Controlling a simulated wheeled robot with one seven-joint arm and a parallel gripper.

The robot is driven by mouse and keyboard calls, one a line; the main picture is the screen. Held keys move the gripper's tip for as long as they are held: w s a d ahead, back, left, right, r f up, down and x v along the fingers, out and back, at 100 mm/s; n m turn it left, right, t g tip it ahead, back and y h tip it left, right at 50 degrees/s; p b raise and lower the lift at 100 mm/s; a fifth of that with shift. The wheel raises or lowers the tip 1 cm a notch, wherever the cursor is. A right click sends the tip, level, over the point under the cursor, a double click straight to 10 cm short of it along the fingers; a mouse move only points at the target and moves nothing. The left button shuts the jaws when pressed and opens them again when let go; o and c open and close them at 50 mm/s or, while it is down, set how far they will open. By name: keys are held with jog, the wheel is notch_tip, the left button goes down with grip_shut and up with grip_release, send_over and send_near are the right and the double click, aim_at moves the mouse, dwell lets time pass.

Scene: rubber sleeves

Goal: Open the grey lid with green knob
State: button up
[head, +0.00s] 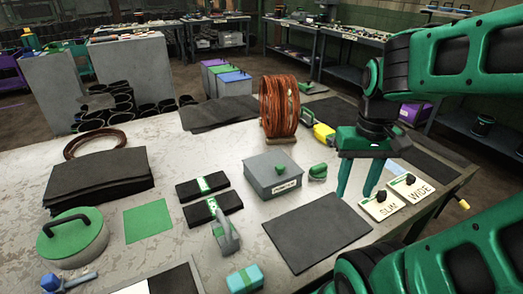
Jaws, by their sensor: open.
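The grey lid (269,167) sits on a grey box (286,187) with a white label on its front, near the middle of the table. The lid looks closed, and the inside of the box is hidden. My gripper (356,188) is to the right of the box, pointing down, with its two teal fingers apart and nothing between them. It is clear of the lid and knob.
A green object (318,172) stands between the box and my gripper. A copper coil (280,106) stands behind the box. A dark mat (318,230) lies in front. SLIM (384,206) and WIDE (411,187) signs are at right. Black bundles (203,187) lie left.

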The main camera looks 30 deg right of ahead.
jog(key=w+a+r+n, duration=0.1)
jog(key=w+r+n, duration=0.25)
jog(key=w, duration=0.75)
jog(key=n, duration=0.5)
send_over(280, 166)
notch_tip(280, 166, down, 10)
jog(key=shift+f, duration=0.2)
jog(key=shift+c, duration=0.2)
grip_shut()
